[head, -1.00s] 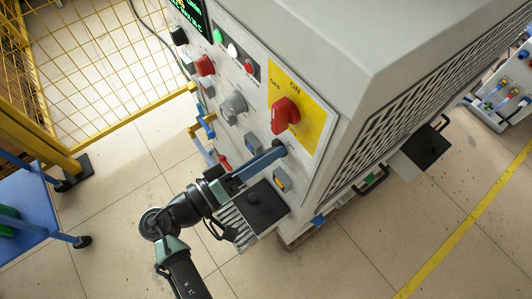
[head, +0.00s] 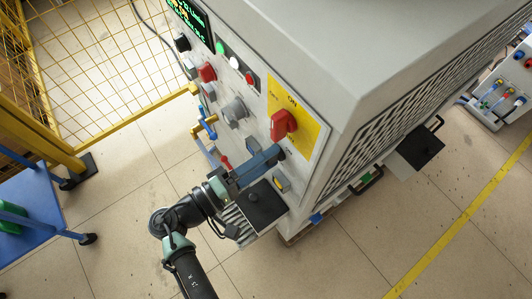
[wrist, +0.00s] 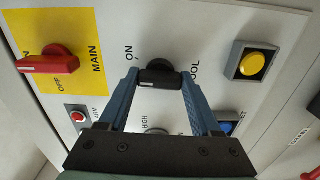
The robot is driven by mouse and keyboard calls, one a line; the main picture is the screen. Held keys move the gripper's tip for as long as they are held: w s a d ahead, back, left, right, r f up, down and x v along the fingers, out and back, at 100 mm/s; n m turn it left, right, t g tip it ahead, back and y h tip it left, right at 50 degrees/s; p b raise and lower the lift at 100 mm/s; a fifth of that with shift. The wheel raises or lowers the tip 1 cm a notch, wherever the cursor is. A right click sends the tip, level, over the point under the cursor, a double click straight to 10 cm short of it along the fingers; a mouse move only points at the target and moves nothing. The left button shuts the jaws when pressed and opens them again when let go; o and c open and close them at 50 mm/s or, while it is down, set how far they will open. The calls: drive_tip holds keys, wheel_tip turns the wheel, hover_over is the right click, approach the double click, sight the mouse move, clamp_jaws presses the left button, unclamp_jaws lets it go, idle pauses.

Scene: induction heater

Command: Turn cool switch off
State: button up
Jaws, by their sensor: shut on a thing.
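The cool switch (wrist: 160,70) is a black rotary knob on the light grey panel, with "ON" and "COOL" printed beside it in the wrist view. My gripper (wrist: 160,82) has its two blue fingers on either side of the knob's handle and is shut on it. In the wrist view the handle lies crosswise between the fingertips. In the head view my gripper (head: 277,154) reaches the panel below the red main switch, and its fingers hide most of the knob.
The red main switch (head: 283,124) sits on a yellow plate close above my gripper. It also shows in the wrist view (wrist: 48,63). A yellow button (wrist: 251,64) and a blue button (wrist: 226,128) are near the fingers. A black-topped ledge (head: 262,204) juts out below the gripper.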

drive_tip(key=shift+n+p, duration=0.6)
drive_tip(key=shift+n, duration=0.6)
drive_tip(key=o, duration=1.4)
drive_tip(key=b+v, duration=0.2)
drive_tip(key=v, duration=1.1)
